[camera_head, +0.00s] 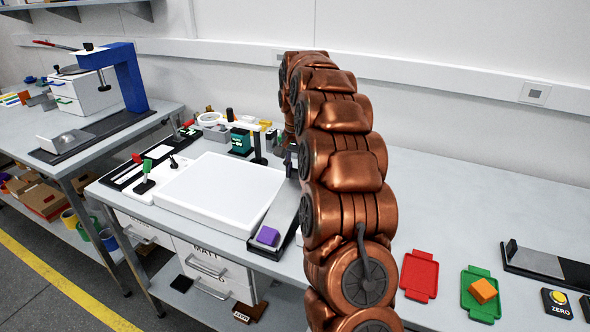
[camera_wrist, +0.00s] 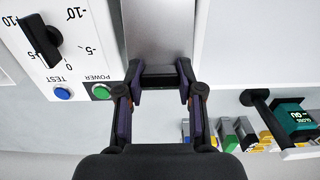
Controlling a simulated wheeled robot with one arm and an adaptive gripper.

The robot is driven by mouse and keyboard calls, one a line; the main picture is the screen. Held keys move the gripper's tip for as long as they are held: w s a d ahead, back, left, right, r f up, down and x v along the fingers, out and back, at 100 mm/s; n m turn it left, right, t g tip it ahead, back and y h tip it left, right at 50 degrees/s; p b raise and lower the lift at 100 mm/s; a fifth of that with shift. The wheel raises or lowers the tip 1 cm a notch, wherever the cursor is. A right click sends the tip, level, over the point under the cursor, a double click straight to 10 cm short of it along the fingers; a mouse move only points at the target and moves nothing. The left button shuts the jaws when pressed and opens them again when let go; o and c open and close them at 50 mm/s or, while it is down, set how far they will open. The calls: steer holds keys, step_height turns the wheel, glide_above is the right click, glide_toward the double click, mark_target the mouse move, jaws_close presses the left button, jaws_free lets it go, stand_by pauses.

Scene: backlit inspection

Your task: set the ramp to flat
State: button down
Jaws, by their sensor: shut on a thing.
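The ramp is a long grey metal strip (camera_head: 281,215) to the right of the white panel in the head view. A purple block (camera_head: 268,236) rests on its near end. In the wrist view the strip (camera_wrist: 158,28) runs up from between my fingers, with a dark end piece (camera_wrist: 159,80) at the fingertips. My gripper (camera_wrist: 160,84) is shut on this end of the ramp, one finger on each side. In the head view my arm hides most of the gripper and the ramp's far end. I cannot tell the ramp's exact slope.
The white panel (camera_head: 220,191) lies beside the ramp. A control panel with a black dial (camera_wrist: 39,40), blue TEST button (camera_wrist: 62,93) and green POWER button (camera_wrist: 101,92) is opposite. A teal instrument (camera_wrist: 290,117) stands nearby. Red (camera_head: 419,275) and green (camera_head: 480,303) trays lie right.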

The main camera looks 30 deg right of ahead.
steer(key=d+f+b, duration=0.1)
steer(key=f, duration=0.1)
steer(key=w+f+b, duration=0.1)
steer(key=f, duration=0.2)
steer(key=d+f+b, duration=0.1)
steer(key=f, duration=0.2)
steer(key=shift+w+d, duration=0.2)
steer(key=shift+d, duration=0.1)
steer(key=shift+r, duration=0.1)
steer(key=c, duration=0.9)
jaws_free()
steer(key=shift+d, duration=0.1)
steer(key=shift+o, duration=0.9)
